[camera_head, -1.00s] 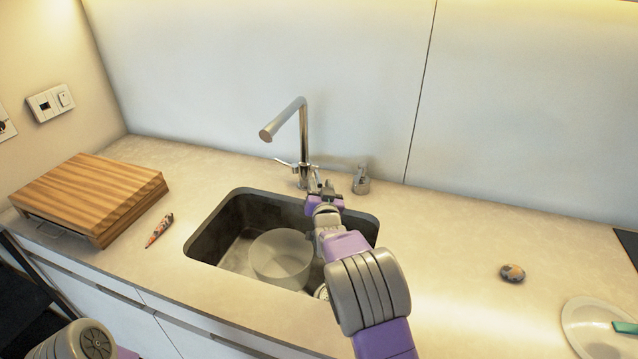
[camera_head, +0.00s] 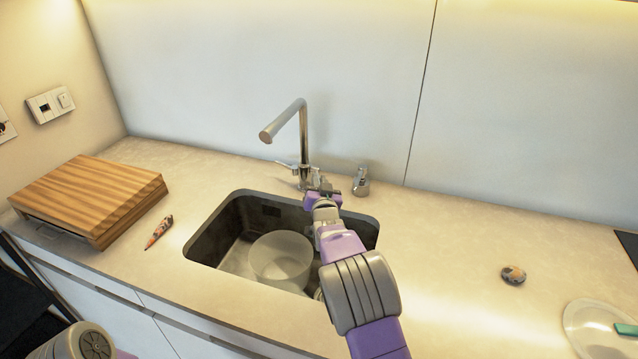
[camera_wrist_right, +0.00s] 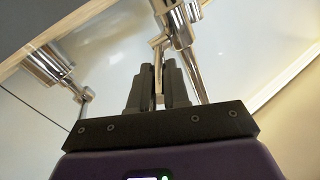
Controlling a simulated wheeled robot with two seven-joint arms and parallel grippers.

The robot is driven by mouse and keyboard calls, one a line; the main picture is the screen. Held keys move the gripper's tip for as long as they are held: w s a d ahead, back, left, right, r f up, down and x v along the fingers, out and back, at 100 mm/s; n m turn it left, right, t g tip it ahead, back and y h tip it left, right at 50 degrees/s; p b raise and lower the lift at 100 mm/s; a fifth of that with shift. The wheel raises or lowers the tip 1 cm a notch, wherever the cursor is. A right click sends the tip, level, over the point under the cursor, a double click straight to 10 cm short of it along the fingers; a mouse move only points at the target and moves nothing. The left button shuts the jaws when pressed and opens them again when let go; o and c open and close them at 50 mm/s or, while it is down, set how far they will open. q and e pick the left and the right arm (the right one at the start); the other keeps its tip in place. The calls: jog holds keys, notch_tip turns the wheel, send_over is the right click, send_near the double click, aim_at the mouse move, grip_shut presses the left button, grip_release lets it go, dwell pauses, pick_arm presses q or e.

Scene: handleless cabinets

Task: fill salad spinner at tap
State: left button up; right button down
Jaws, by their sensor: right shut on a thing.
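A translucent round bowl (camera_head: 281,262), which looks like the salad spinner's, stands upright in the dark sink (camera_head: 218,238). The chrome tap (camera_head: 303,140) rises behind the sink, its spout reaching out to the left; no water stream shows. My right gripper (camera_head: 321,190) is at the base of the tap. In the right wrist view the right gripper (camera_wrist_right: 158,85) is shut on a slim chrome lever (camera_wrist_right: 158,62) of the tap, held between the fingers. My left gripper is out of view.
A wooden board (camera_head: 90,195) and a small patterned cone-shaped object (camera_head: 159,231) lie left of the sink. A chrome fitting (camera_head: 361,182) stands right of the tap. A small round object (camera_head: 513,275) and a clear dish-like piece (camera_head: 590,322) lie at the right.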

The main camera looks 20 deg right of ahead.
jog(key=shift+d+r+p, duration=0.1)
jog(key=shift+r+p, duration=0.25)
jog(key=shift+p, duration=0.15)
jog(key=shift+w+r+m+g+p, duration=0.1)
jog(key=shift+r+m+g+p, duration=0.1)
jog(key=shift+m+g+p, duration=0.35)
jog(key=shift+n+g, duration=0.25)
jog(key=c, duration=1.1)
grip_release()
jog(key=f+p+v, duration=0.1)
jog(key=v, duration=0.6)
jog(key=shift+s+r, duration=0.3)
jog(key=shift+r, duration=0.2)
